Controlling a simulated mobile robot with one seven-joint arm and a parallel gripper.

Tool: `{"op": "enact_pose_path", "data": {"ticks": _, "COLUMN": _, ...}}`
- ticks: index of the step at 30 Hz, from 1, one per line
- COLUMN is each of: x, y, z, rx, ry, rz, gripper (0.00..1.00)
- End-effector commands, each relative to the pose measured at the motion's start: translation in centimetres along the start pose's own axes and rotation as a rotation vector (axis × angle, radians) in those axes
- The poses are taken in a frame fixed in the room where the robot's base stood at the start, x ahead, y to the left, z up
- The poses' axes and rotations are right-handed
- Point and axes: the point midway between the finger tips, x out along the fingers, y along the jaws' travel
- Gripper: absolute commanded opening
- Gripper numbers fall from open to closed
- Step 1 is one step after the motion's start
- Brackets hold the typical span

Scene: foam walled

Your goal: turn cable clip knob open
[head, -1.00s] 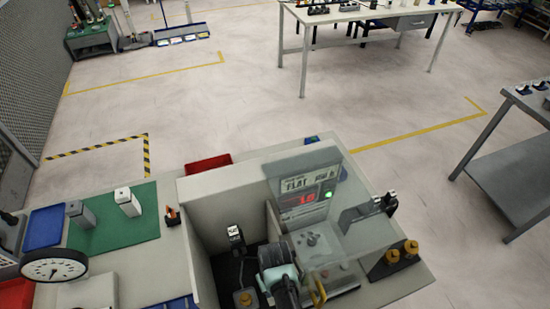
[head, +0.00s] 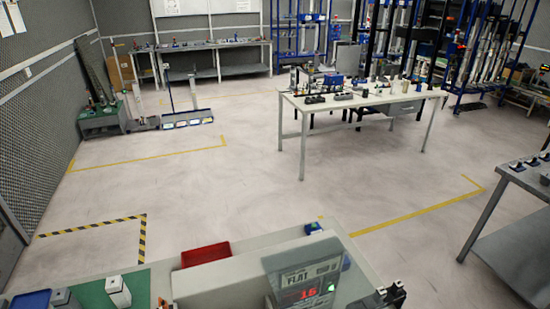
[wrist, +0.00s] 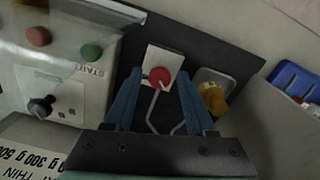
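In the wrist view a round red knob (wrist: 160,77) sits on a white plate (wrist: 155,58). It appears to be the clip knob, though no label on it can be read. My gripper (wrist: 159,74) is open, its two blue fingers apart on the left and right of the red knob in the picture. Whether they touch it, I cannot tell. Bent metal wires (wrist: 152,108) show between the fingers below the knob.
Left in the wrist view is a control box with a black knob (wrist: 42,107), a red button (wrist: 38,36) and a green button (wrist: 91,51). A small tray with yellow pieces (wrist: 213,98) lies right of the fingers.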

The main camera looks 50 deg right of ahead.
Motion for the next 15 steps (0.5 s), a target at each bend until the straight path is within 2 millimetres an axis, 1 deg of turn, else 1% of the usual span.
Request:
{"op": "enact_pose_path", "data": {"ticks": 10, "x": -0.1, "y": 0.0, "z": 0.0, "rx": 0.002, "ry": 0.001, "rz": 0.000, "gripper": 0.64}}
{"op": "enact_pose_path", "data": {"ticks": 13, "x": -0.6, "y": 0.0, "z": 0.0, "rx": 0.002, "ry": 0.002, "rz": 0.001, "gripper": 0.64}}
{"op": "enact_pose_path", "data": {"ticks": 15, "x": -1.2, "y": 0.0, "z": -0.1, "rx": 0.002, "ry": 0.002, "rz": 0.001, "gripper": 0.64}}
